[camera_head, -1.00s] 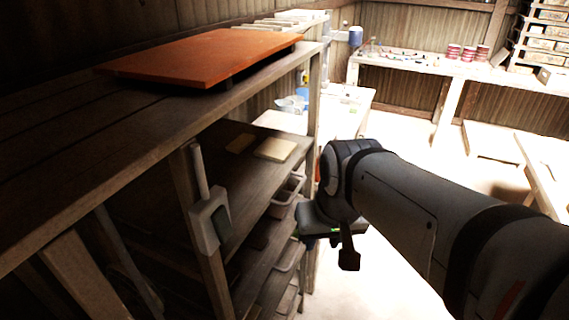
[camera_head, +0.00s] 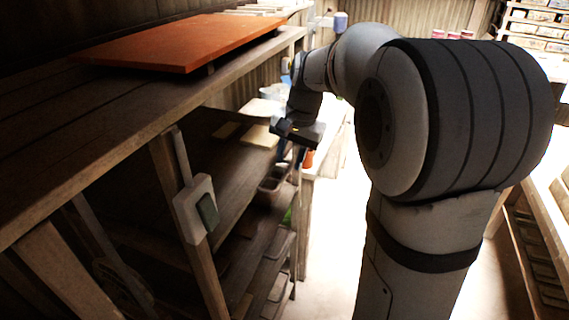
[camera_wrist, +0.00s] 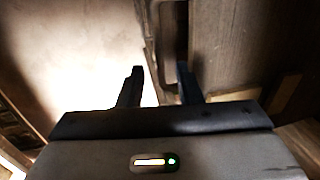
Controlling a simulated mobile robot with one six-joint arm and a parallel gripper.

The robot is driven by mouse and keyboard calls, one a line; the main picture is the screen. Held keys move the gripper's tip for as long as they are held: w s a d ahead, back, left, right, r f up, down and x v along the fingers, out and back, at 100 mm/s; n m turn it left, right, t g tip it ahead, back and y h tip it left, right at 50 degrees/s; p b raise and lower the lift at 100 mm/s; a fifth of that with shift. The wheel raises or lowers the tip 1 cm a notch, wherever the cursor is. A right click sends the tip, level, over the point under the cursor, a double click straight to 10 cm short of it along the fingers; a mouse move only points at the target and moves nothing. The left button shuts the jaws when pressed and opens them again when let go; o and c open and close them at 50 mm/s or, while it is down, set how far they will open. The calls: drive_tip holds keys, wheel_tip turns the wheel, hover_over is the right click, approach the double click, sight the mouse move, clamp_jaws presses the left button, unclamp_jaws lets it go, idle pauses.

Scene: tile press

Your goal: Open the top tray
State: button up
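The top tray (camera_head: 270,185) is a small grey-brown bin on the middle shelf of the wooden rack, at its right end. My gripper (camera_head: 290,152) is above and slightly right of it, apart from it as far as I can tell. In the wrist view the two dark fingers (camera_wrist: 160,82) are spread with nothing between them. A pale-rimmed edge with a dark hollow (camera_wrist: 172,35) lies just beyond the fingertips; I cannot tell for sure that it is the tray. The top tray is partly in shadow.
Lower trays (camera_head: 280,244) sit on the shelves below. An orange board (camera_head: 180,45) lies on the rack's top. A pale box with a dark panel (camera_head: 196,208) hangs on the near post. The floor right of the rack (camera_head: 325,230) is clear.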

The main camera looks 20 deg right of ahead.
sight(286, 173)
drive_tip(key=shift+w+a+f, duration=0.1)
drive_tip(key=shift+a+f, duration=0.05)
drive_tip(key=shift+f, duration=0.65)
drive_tip(key=shift+w+a+f, duration=0.1)
drive_tip(key=shift+f, duration=0.65)
drive_tip(key=shift+c, duration=0.3)
clamp_jaws()
